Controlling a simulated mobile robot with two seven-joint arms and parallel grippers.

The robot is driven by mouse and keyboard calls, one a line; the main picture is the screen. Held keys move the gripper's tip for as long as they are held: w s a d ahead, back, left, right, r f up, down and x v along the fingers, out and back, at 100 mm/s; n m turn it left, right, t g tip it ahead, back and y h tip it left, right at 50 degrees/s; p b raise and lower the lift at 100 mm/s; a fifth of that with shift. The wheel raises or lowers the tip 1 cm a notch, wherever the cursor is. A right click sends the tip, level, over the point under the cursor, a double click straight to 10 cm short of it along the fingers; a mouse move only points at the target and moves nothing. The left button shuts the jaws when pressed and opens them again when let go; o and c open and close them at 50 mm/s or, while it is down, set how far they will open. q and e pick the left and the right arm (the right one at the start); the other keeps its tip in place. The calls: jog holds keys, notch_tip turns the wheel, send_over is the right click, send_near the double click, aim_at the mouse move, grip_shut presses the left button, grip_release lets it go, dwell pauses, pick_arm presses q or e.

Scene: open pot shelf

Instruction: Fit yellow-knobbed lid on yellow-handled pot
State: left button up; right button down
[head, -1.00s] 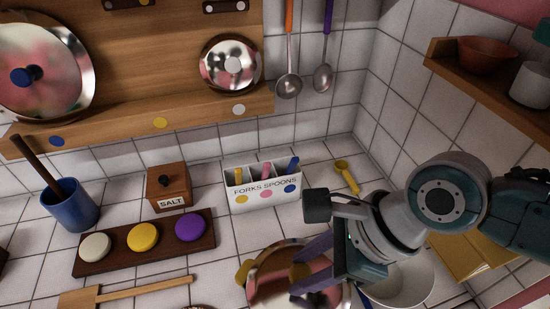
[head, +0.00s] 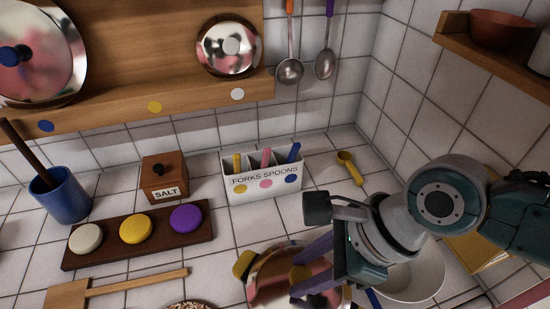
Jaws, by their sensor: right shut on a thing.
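The steel lid (head: 268,282) with a yellow knob (head: 299,272) is at the bottom centre of the head view. My right gripper (head: 306,271) is shut on that knob, its purple-grey fingers on either side. A yellow handle (head: 243,263) sticks out at the lid's left edge and seems to belong to the yellow-handled pot below. The lid and my gripper hide most of the pot, so I cannot tell whether the lid is seated or just above the rim. My left gripper is not in view.
A FORKS SPOONS holder (head: 262,185) stands behind the lid. A salt box (head: 164,180), a dark tray of coloured discs (head: 108,252), a blue crock (head: 62,197) and a wooden spatula (head: 130,286) are left. A white bowl (head: 418,280) is right, beneath my arm.

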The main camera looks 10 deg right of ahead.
jog(key=shift+f, duration=0.35)
dwell(0.6)
jog(key=shift+c, duration=1.9)
grip_release()
jog(key=p+v, duration=0.2)
jog(key=v, duration=0.8)
jog(key=shift+s, duration=0.1)
